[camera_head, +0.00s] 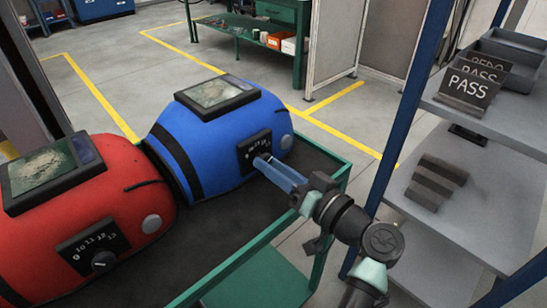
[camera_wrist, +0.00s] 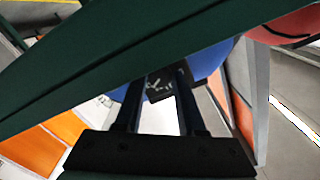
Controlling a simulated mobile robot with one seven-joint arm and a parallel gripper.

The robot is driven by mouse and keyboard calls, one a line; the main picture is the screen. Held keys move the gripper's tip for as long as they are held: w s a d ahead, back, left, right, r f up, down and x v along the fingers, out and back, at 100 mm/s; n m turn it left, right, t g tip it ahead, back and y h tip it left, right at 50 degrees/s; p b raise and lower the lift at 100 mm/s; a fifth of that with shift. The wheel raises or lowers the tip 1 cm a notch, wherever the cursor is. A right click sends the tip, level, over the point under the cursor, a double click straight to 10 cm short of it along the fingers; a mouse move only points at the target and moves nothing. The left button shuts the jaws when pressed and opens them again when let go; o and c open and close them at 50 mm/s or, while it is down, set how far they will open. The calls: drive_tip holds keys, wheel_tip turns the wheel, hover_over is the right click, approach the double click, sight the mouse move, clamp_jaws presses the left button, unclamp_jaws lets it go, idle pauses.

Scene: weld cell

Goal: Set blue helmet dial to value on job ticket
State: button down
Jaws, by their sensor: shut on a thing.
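The blue helmet (camera_head: 215,135) lies on the green-framed cart beside the red helmet (camera_head: 85,190). Its black dial panel (camera_head: 250,148) with white numbers faces my arm. My gripper (camera_head: 262,165) reaches in from the right with its fingertips at this panel, shut on the dial knob, which the fingers hide. The dial's setting cannot be read. In the wrist view the two fingers (camera_wrist: 160,85) point at the dark panel (camera_wrist: 162,86), and a bit of blue shell (camera_wrist: 210,58) shows behind. No job ticket can be made out in either view.
The red helmet has its own dial (camera_head: 103,261) with numbers. The cart's green rim (camera_head: 255,243) runs close under my arm. A blue-post shelf at right holds dark PASS signs (camera_head: 467,92). A green workbench (camera_head: 250,30) stands behind on open floor.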

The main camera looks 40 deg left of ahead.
drive_tip(key=c, duration=0.5)
unclamp_jaws()
drive_tip(key=shift+d, duration=0.1)
drive_tip(key=d, duration=0.8)
drive_tip(key=s+d+p, duration=0.1)
drive_tip(key=d, duration=0.3)
drive_tip(key=shift+d, duration=0.4)
